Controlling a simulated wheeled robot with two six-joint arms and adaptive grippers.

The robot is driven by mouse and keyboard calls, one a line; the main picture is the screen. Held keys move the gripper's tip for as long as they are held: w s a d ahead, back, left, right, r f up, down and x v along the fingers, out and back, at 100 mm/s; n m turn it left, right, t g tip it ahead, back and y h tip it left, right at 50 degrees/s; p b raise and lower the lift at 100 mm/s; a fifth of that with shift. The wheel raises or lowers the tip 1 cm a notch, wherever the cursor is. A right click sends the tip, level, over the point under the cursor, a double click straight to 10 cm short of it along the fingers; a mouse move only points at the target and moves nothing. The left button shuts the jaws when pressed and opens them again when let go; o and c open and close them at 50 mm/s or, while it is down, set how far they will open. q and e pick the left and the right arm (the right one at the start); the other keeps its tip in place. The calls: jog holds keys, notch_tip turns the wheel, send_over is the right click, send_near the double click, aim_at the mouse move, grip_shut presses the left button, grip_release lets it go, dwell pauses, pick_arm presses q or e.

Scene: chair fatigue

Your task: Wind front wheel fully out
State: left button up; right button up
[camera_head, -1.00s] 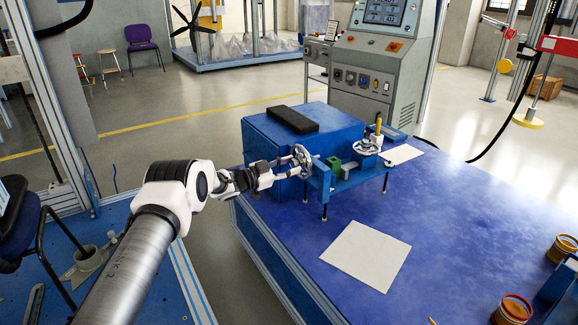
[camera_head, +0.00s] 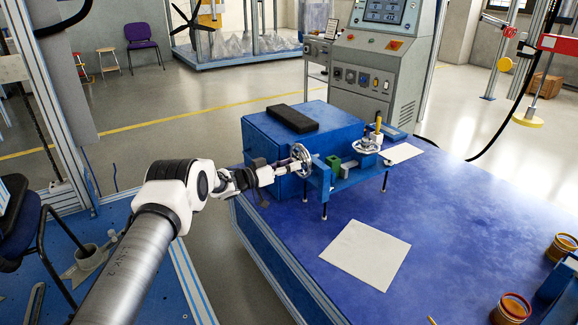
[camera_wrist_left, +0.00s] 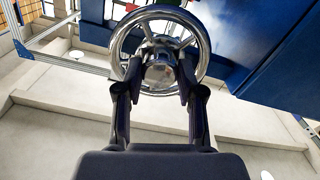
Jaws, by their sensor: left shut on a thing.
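The front wheel, a chrome handwheel (camera_head: 301,158), stands upright at the left end of a small blue fixture (camera_head: 345,180) on the blue table. My left gripper (camera_head: 285,169) reaches it from the left. In the left wrist view, the gripper's two fingers (camera_wrist_left: 160,95) are shut on the hub of the wheel (camera_wrist_left: 194,30), one on each side, inside the rim. A second handwheel (camera_head: 367,145) lies flat at the fixture's right end, with a yellow handle beside it. A green block (camera_head: 334,161) sits between them. My right gripper is not in view.
A blue box (camera_head: 270,140) with a black pad (camera_head: 293,119) on top stands right behind the wheel. A white sheet (camera_head: 365,255) lies in front of the fixture. A control console (camera_head: 375,75) stands behind. The table's right middle is clear.

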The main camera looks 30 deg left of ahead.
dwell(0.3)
pick_arm(q)
jog(key=o, duration=1.1)
jog(key=shift+o, duration=0.2)
jog(key=v, duration=1.2)
